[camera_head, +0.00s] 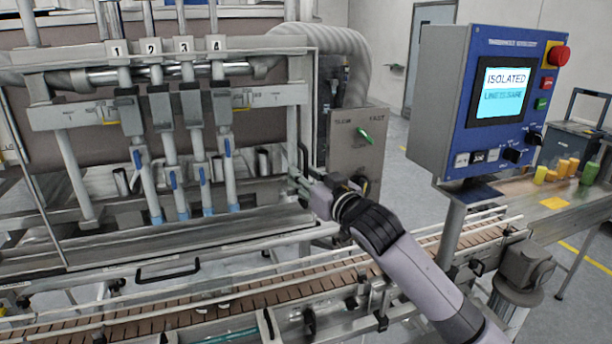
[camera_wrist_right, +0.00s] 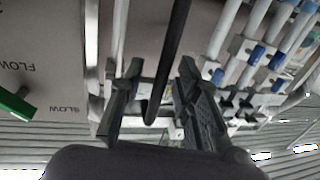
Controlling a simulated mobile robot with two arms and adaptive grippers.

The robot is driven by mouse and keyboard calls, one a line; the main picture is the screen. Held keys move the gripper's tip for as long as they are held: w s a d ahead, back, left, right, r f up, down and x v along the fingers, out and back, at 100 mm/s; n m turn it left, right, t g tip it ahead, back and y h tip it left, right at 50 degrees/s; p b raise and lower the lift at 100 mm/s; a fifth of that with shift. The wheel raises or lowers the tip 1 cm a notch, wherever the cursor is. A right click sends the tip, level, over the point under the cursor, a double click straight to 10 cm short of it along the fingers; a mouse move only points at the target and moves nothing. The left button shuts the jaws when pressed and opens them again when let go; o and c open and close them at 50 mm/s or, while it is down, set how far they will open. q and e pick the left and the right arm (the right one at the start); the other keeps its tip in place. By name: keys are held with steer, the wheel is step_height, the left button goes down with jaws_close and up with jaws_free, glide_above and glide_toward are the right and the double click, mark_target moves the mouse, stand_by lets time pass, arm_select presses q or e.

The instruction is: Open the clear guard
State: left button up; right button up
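The clear guard (camera_head: 165,253) covers the front of the filler; its thin frame and lower edge show, but the transparent panel is hard to make out. It looks closed. A black bar handle (camera_head: 168,271) is on its lower edge. Another dark upright handle (camera_head: 303,160) is at the machine's right side. My right gripper (camera_head: 308,186) is at this upright handle. In the right wrist view the dark bar (camera_wrist_right: 172,55) passes between the two fingers of the gripper (camera_wrist_right: 160,75). The fingers are apart, with gaps beside the bar. My left gripper is not in view.
Numbered filling nozzles (camera_head: 168,150) stand behind the guard. A conveyor (camera_head: 250,297) runs along the front. A control panel (camera_head: 490,95) reading "ISOLATED" stands right of my right arm. A grey box with a green lever (camera_head: 365,136) is behind the gripper. Colored cups (camera_head: 565,168) stand at right.

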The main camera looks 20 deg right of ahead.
steer(key=shift+c, duration=0.4)
jaws_close()
stand_by(0.4)
